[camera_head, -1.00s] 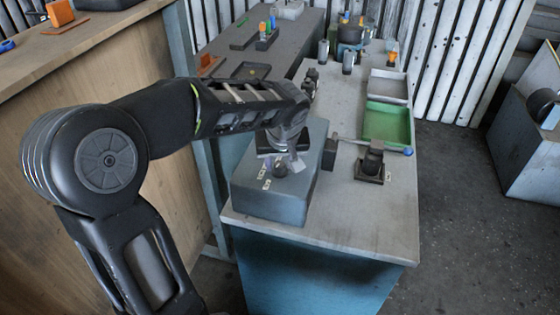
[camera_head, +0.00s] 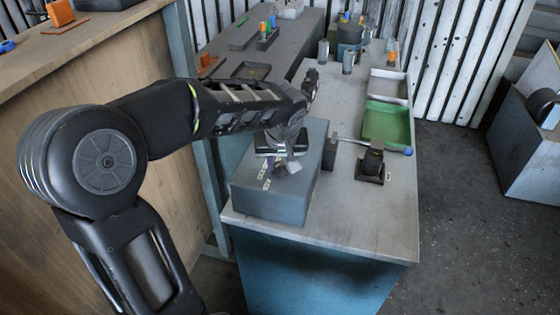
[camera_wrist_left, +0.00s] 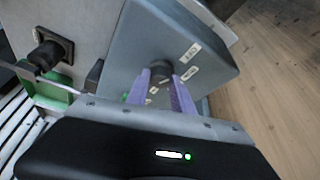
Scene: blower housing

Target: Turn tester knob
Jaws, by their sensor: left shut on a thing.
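The tester is a grey-blue box (camera_head: 300,196) at the near end of the bench, with small white labels on its top. In the left wrist view its top face (camera_wrist_left: 205,35) fills the upper middle. The dark round tester knob (camera_wrist_left: 160,70) sits there between my fingers. My left gripper (camera_head: 284,171) is over the box in the head view, and the arm hides most of the knob. In the left wrist view, the left gripper's two pale purple fingers (camera_wrist_left: 160,82) are closed on the knob, one on each side. My right gripper is not in view.
A black lever fixture (camera_head: 371,165) with a blue-tipped handle stands right of the box. A green tray (camera_head: 388,124) and a grey tray (camera_head: 388,84) lie behind it. A wooden counter (camera_head: 110,110) is at left; open floor lies at right.

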